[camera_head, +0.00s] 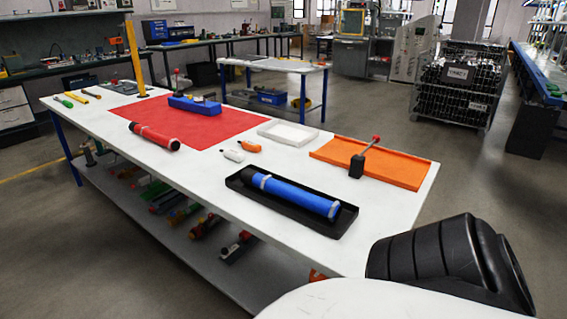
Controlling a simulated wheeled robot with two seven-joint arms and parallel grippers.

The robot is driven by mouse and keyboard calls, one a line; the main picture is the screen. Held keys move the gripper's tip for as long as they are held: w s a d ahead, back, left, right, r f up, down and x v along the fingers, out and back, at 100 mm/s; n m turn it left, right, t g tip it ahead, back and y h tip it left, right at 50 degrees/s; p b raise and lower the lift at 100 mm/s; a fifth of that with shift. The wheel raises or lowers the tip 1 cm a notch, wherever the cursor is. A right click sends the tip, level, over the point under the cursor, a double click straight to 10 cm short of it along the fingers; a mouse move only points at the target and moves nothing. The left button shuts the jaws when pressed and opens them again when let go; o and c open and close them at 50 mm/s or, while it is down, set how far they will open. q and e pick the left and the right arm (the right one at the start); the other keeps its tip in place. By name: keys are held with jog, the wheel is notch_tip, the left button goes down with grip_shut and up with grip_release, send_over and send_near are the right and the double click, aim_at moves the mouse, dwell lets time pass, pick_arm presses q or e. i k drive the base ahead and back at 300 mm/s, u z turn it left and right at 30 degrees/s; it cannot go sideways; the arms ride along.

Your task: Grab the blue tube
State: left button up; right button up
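A blue tube (296,194) with pale bands near its ends lies in a black tray (345,220) near the front edge of the white table (240,202). A red tube (155,136) with dark ends lies farther left, at the edge of a red mat. No gripper shows in this view. A black rounded part, probably of my own right arm, shows at the lower right, apart from the tray.
An orange tray (400,175) holds a black block with a red-tipped handle (364,158). A white tray (289,133) and small bottles (233,155) lie behind the black tray. A blue holder (195,105) stands on the red mat (230,124). Bare tabletop surrounds the black tray.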

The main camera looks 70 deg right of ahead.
aim_at(331, 210)
jog(key=u, duration=0.05)
jog(key=i, duration=0.1)
jog(key=z, duration=1.45)
